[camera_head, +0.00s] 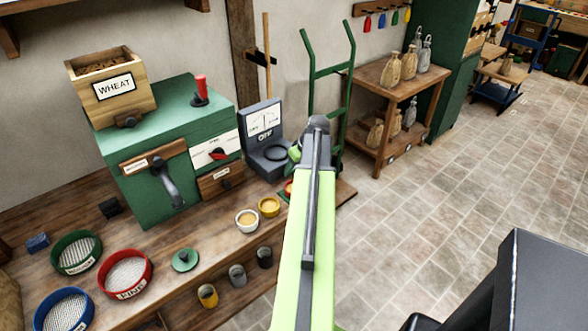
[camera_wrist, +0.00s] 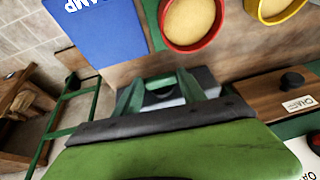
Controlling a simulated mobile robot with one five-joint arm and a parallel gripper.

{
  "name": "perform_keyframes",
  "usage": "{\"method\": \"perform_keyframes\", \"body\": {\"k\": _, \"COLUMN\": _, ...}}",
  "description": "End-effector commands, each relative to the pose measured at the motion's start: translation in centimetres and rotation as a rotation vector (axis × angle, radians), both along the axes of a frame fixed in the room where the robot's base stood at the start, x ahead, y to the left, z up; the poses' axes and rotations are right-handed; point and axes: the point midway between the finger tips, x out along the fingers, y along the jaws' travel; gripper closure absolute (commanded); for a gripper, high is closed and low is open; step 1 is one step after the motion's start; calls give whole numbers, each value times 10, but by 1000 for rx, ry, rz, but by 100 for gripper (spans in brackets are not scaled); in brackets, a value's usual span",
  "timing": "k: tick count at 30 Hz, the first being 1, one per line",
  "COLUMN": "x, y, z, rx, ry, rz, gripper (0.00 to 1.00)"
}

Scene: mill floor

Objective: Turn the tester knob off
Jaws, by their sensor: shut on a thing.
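The tester (camera_head: 262,122) is a dark blue-grey unit with a white dial face, a sign below the dial and a round dark well in its base. It stands at the right of the green machine in the head view. My gripper (camera_head: 294,153) is at the right side of the tester's base, partly hidden by my own arm.
A red bowl (camera_wrist: 192,22) and a yellow bowl (camera_wrist: 277,8) of grain sit close by, beside a blue sheet (camera_wrist: 97,35). The green machine (camera_head: 170,140) stands left of the tester. A green hand truck (camera_head: 329,85) and a shelf of sacks (camera_head: 398,85) stand behind.

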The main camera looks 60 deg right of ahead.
Motion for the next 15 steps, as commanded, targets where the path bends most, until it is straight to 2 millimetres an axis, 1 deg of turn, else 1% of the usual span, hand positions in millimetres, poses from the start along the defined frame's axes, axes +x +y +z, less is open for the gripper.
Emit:
{"method": "perform_keyframes", "body": {"k": 1, "x": 0, "y": 0, "z": 0, "rx": 0, "ry": 0, "rz": 0, "gripper": 77}}
{"method": "perform_keyframes", "body": {"k": 3, "x": 0, "y": 0, "z": 0, "rx": 0, "ry": 0, "rz": 0, "gripper": 86}}
{"method": "perform_keyframes", "body": {"k": 5, "x": 0, "y": 0, "z": 0, "rx": 0, "ry": 0, "rz": 0, "gripper": 92}}
{"method": "perform_keyframes", "body": {"k": 8, "x": 1, "y": 2, "z": 0, "rx": -15, "ry": 5, "rz": 1, "gripper": 92}}
{"method": "perform_keyframes", "body": {"k": 11, "x": 1, "y": 5, "z": 0, "rx": -68, "ry": 22, "rz": 1, "gripper": 93}}
{"method": "perform_keyframes", "body": {"k": 15, "x": 1, "y": 2, "z": 0, "rx": -94, "ry": 30, "rz": 0, "gripper": 93}}
